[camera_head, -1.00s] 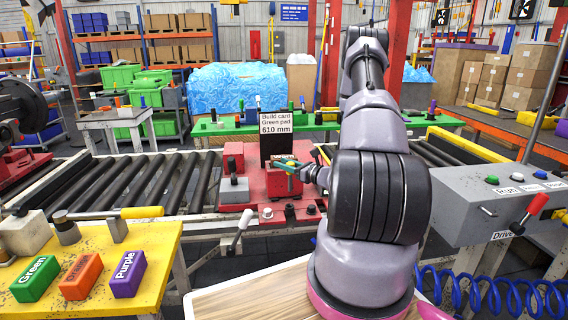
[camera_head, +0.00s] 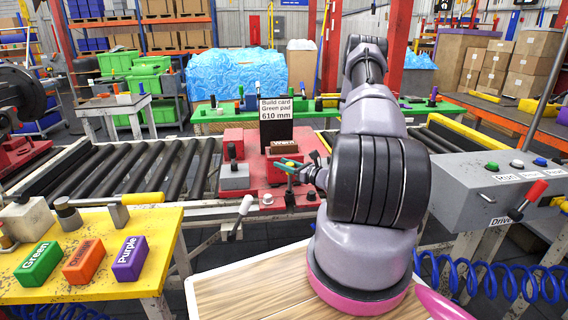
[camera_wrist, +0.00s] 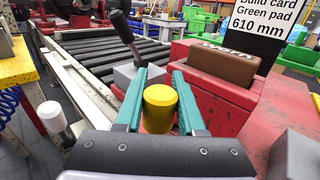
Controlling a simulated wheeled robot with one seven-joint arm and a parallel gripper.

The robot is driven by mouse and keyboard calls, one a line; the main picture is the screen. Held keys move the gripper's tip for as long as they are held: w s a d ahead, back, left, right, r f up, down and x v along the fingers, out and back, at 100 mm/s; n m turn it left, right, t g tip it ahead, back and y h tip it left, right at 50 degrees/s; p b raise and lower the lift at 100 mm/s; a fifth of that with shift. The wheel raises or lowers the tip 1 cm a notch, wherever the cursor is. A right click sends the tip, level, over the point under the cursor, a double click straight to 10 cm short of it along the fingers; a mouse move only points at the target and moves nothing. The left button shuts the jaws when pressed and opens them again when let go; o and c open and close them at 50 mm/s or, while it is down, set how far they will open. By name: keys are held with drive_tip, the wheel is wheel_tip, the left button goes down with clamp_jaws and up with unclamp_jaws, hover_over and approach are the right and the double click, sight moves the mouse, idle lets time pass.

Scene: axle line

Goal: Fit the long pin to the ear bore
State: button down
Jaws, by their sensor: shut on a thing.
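My gripper (camera_wrist: 158,100) has teal fingers, shut on the yellow pin (camera_wrist: 160,112) in the wrist view. Only the pin's round yellow end shows between the fingers; its lower part is hidden. A brown block (camera_wrist: 228,62) with a row of marks on top sits on the fixture, beyond and right of the gripper. I cannot identify the ear bore in either view.
The build card (camera_head: 276,115) reads Green pad, 610 mm, and stands behind the brown block. A grey block with a black handle (camera_head: 233,177) is left of my gripper. A roller conveyor (camera_head: 130,180) runs left. A yellow table (camera_head: 75,285) holds green, orange and purple blocks.

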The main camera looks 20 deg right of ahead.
wheel_tip(320, 180, down, 8)
idle(2.3)
drive_tip(key=shift+f, duration=0.1)
drive_tip(key=shift+c, duration=2.2)
unclamp_jaws()
drive_tip(key=v, duration=1.1)
drive_tip(key=shift+w, duration=0.1)
drive_tip(key=shift+a, duration=0.1)
